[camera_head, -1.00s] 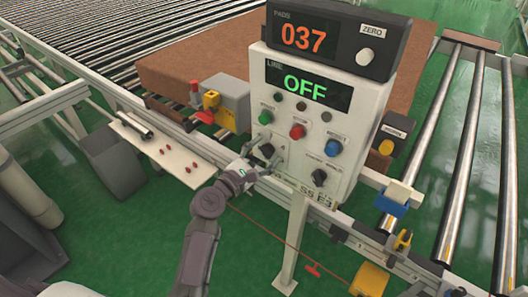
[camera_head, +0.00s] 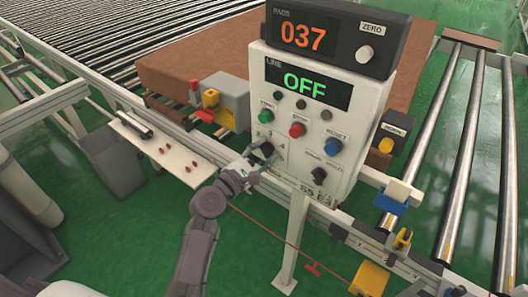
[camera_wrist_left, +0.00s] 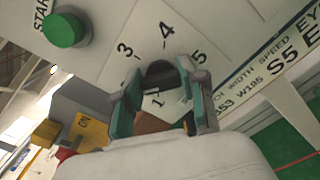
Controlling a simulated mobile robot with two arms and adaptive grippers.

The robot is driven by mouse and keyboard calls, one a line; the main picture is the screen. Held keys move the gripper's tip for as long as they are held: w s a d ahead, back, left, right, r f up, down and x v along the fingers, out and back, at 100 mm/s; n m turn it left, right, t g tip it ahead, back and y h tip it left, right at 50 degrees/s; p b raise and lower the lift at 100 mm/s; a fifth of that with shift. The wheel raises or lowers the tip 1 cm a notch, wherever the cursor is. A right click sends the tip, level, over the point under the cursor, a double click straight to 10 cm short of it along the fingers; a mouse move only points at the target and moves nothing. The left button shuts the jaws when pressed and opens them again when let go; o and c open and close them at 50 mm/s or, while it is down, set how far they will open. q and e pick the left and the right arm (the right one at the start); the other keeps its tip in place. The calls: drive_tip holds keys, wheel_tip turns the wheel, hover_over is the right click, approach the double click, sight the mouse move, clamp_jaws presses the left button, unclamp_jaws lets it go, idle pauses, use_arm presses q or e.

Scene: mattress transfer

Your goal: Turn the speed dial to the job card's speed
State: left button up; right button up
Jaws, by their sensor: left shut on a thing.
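The white control box (camera_head: 341,142) faces me, with its line display (camera_head: 305,84) reading OFF. The black speed dial (camera_head: 267,149) is on its lower left, below the green START button (camera_head: 265,116). My left gripper (camera_head: 257,160) is shut on the dial. In the left wrist view the dial (camera_wrist_left: 161,72) is between the two fingers (camera_wrist_left: 163,100), with the numbers 3, 4 and 5 around it and a 1 below. I cannot make out where its pointer stands. The job card (camera_wrist_left: 275,72) below shows "SPEED" and "S5". My right gripper is out of view.
A red button (camera_head: 297,130), a blue button (camera_head: 334,146) and a second black knob (camera_head: 319,175) are close to the dial. A PADS counter (camera_head: 340,42) reading 037 sits on top. A white shelf (camera_head: 155,150) is at left, and rollers (camera_head: 462,150) are at right.

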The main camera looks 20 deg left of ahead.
use_arm(q)
drive_tip(key=m, duration=0.3)
drive_tip(key=shift+f+m, duration=0.15)
drive_tip(key=shift+m, duration=0.15)
drive_tip(key=m+b, duration=0.1)
drive_tip(key=m, duration=0.3)
drive_tip(key=shift+d, duration=0.1)
drive_tip(key=m, duration=0.5)
drive_tip(key=shift+f, duration=0.1)
drive_tip(key=m, duration=0.3)
drive_tip(key=shift+m, duration=0.3)
drive_tip(key=m+p, duration=0.1)
drive_tip(key=m, duration=0.3)
drive_tip(key=shift+f, duration=0.1)
drive_tip(key=m, duration=0.5)
drive_tip(key=shift+p, duration=0.35)
drive_tip(key=m, duration=0.4)
drive_tip(key=shift+a+f+m, duration=0.1)
drive_tip(key=shift+a+m, duration=0.15)
drive_tip(key=shift+m, duration=0.05)
drive_tip(key=shift+m+p, duration=0.35)
drive_tip(key=shift+m, duration=1.85)
